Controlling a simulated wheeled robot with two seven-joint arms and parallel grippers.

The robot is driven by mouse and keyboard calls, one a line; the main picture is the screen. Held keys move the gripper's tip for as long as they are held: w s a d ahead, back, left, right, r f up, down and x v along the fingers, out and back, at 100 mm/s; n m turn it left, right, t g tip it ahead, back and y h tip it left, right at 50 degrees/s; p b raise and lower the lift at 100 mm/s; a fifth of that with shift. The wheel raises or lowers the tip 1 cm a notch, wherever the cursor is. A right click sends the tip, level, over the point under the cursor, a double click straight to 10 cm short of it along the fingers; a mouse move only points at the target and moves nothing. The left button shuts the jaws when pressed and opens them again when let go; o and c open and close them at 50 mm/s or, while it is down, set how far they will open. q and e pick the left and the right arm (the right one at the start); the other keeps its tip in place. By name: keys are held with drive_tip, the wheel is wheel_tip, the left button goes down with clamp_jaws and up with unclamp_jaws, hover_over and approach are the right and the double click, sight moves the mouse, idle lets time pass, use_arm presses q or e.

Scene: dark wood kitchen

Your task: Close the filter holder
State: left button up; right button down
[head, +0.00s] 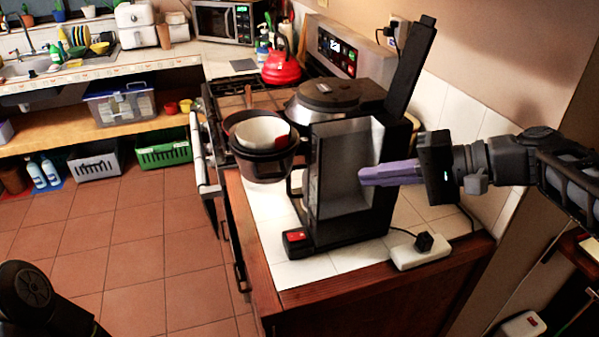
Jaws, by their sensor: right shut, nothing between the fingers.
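The black coffee machine (350,240) stands on the white tiled counter, its tall lid (410,68) raised. Its black filter holder (265,170) is swung out on the left side of the machine, with a white filter (262,131) inside. My right gripper (363,177) comes in from the right with purple fingers shut and empty. In the picture its fingertips overlap the machine's grey front recess, on the side away from the filter holder; I cannot tell if they touch it. Only a dark part of my left arm shows at bottom left; its gripper is out of view.
A glass carafe or pot with a black lid (328,97) sits behind the machine. A red kettle (281,68) stands on the stove. A white power strip (418,252) with a plug lies right of the machine's base.

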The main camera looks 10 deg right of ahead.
drive_tip(key=shift+w+a+f, duration=0.1)
drive_tip(key=p, duration=0.4)
approach(269, 157)
wheel_tip(269, 157, down, 5)
drive_tip(key=a, duration=0.2)
drive_tip(key=shift+a+f, duration=0.1)
drive_tip(key=shift+a, duration=0.2)
